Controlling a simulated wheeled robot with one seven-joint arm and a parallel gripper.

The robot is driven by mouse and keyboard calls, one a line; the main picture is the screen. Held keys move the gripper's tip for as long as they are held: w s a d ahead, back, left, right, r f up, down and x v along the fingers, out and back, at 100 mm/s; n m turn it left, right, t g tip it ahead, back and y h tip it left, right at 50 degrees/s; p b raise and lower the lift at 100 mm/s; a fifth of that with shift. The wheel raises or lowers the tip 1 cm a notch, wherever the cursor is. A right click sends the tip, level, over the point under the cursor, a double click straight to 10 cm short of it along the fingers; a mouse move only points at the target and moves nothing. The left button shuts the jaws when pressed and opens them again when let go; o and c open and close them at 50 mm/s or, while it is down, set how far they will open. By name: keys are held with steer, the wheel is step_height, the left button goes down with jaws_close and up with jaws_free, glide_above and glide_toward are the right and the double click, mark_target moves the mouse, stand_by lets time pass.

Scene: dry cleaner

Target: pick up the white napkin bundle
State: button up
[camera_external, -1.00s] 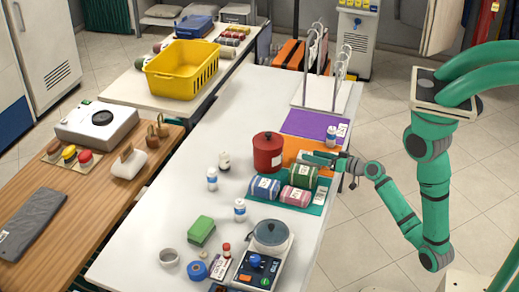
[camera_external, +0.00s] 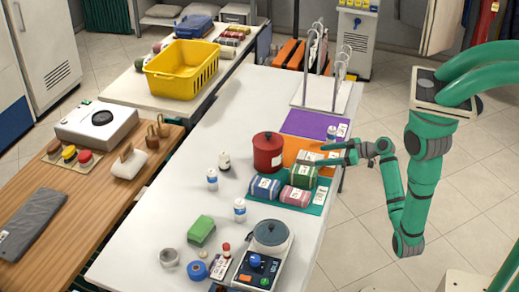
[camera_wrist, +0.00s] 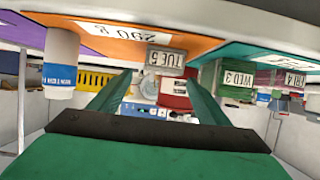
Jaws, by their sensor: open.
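A pale bundle with a "TUE 5" tag (camera_wrist: 165,59), which looks like the white napkin bundle, lies on the orange mat (camera_wrist: 120,40). The wrist picture is upside down. In the external view the bundle (camera_external: 307,156) is small and partly hidden beside the red canister and my gripper. My gripper (camera_external: 325,154) is open at the table's right side, reaching left toward the orange mat. In the wrist view its two green fingers (camera_wrist: 158,80) are spread, with the bundle ahead between them. Nothing is held.
Green, blue and pink bundles (camera_external: 265,187) sit on the teal mat (camera_external: 316,208) close by. A red canister (camera_external: 267,153) stands behind the orange mat. A small white bottle (camera_external: 331,133) stands on the purple mat (camera_external: 303,123).

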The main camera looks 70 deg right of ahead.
mark_target(316, 158)
steer(key=shift+a+f+x, duration=0.1)
steer(key=shift+f+x, duration=0.05)
steer(key=shift+x, duration=1.6)
steer(key=shift+a+f+x, duration=0.1)
steer(key=shift+x, duration=1.6)
steer(key=shift+s, duration=0.1)
steer(key=c, duration=1.2)
